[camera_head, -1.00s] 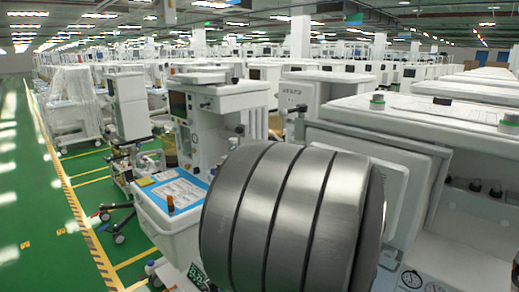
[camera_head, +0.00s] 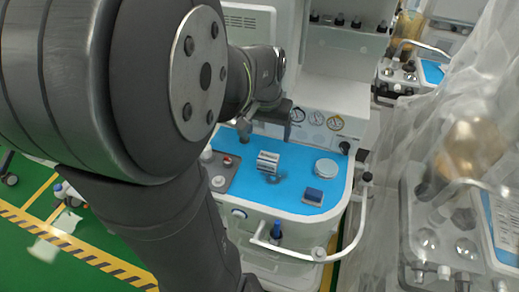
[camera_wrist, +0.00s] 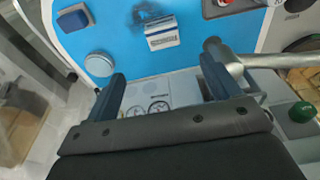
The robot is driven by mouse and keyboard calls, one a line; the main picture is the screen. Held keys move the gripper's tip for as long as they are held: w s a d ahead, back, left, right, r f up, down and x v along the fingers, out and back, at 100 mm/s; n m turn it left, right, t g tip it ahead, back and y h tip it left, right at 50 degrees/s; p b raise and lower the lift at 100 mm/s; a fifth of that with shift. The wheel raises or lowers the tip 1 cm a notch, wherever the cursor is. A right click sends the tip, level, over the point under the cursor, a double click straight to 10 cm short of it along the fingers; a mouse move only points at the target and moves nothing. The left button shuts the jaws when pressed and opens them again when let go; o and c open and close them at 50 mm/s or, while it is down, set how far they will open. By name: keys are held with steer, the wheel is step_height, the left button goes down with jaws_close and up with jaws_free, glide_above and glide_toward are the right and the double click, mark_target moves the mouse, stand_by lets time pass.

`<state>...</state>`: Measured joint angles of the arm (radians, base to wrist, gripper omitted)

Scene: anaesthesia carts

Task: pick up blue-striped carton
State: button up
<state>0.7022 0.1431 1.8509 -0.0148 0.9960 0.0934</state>
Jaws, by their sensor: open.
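The blue-striped carton (camera_head: 268,162) is a small white box with stripes, sitting on the blue mat of a cart top. In the wrist view the carton (camera_wrist: 161,36) shows a white side with a blue stripe, beyond my fingertips and between their lines. My gripper (camera_wrist: 164,72) is open, with dark blue fingers apart and nothing between them. In the head view my gripper (camera_head: 266,118) is above and behind the carton, apart from it, and partly hidden by my arm.
A blue-topped block (camera_head: 313,196) and a round white tin (camera_head: 326,168) lie to the carton's right. A dark tray (camera_head: 216,177) with small items is at its left. The cart's gauge panel (camera_head: 316,124) rises behind. A metal rail (camera_head: 280,247) runs along the front.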

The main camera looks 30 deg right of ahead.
mark_target(268, 158)
steer(key=f, duration=0.7)
steer(key=w+d+f, duration=0.1)
steer(key=f, duration=0.2)
steer(key=shift+w+f, duration=0.1)
steer(key=shift+f, duration=0.3)
steer(key=shift+w+d+f, duration=0.15)
steer(key=shift+w+f, duration=0.05)
steer(key=shift+f, duration=0.65)
steer(key=shift+w+d+f, duration=0.1)
steer(key=shift+w+f, duration=0.1)
steer(key=shift+f, duration=0.65)
steer(key=shift+w+d+f, duration=0.15)
steer(key=shift+w+f, duration=0.05)
steer(key=shift+f, duration=0.65)
steer(key=shift+c, duration=0.4)
steer(key=c, duration=1.1)
steer(key=shift+r, duration=0.15)
